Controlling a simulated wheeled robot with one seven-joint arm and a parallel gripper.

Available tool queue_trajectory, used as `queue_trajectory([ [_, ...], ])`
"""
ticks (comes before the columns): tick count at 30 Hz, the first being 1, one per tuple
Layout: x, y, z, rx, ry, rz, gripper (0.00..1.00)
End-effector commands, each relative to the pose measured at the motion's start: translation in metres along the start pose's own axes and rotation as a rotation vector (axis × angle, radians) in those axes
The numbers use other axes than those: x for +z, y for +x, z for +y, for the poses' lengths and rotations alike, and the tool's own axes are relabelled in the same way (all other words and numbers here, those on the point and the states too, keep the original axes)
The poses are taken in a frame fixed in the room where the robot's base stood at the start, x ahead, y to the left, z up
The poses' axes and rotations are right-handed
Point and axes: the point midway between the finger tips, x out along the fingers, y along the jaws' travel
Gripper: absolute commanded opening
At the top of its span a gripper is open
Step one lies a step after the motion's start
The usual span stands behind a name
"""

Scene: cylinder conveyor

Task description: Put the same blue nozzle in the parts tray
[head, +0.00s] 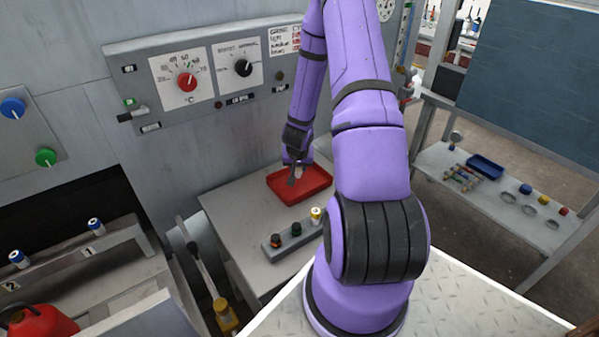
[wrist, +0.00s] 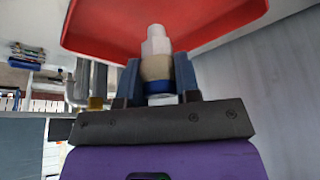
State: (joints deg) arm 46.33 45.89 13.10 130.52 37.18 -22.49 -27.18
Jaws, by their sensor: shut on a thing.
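My gripper (head: 295,176) is over the red tray (head: 273,182) on the grey bench in the head view. In the wrist view my gripper (wrist: 158,78) is shut on a nozzle with a blue band (wrist: 158,87), a tan middle and a white tip. The tip points toward the red tray (wrist: 225,27), which spans the top of that view. In the head view the nozzle is small and mostly hidden by the fingers. I cannot tell whether it touches the tray floor. The tray looks otherwise empty where it shows.
A grey rack (head: 277,254) holding orange-marked, green and yellow nozzles stands in front of the tray. The control panel (head: 212,72) rises behind the bench. A blue tray (head: 485,166) sits on the right-hand table. A yellow-footed lever (head: 225,315) stands left of the bench.

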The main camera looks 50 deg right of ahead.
Motion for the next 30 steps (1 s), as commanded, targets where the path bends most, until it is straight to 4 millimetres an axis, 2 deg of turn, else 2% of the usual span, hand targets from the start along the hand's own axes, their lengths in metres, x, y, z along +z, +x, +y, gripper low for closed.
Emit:
queue_trajectory([
  [3,-0.009,0.009,0.006,0.001,0.003,-0.001,0.0],
  [10,0.003,0.033,0.005,0.0,0.002,-0.001,0.0],
  [24,0.006,0.039,0.005,0.0,0.001,0.0,0.0],
  [25,0.006,0.04,0.005,0.0,0.001,0.0,0.33],
  [28,0.006,0.039,0.005,0.0,0.001,0.0,0.56],
  [30,0.005,0.039,0.005,0.0,0.001,0.001,0.56],
])
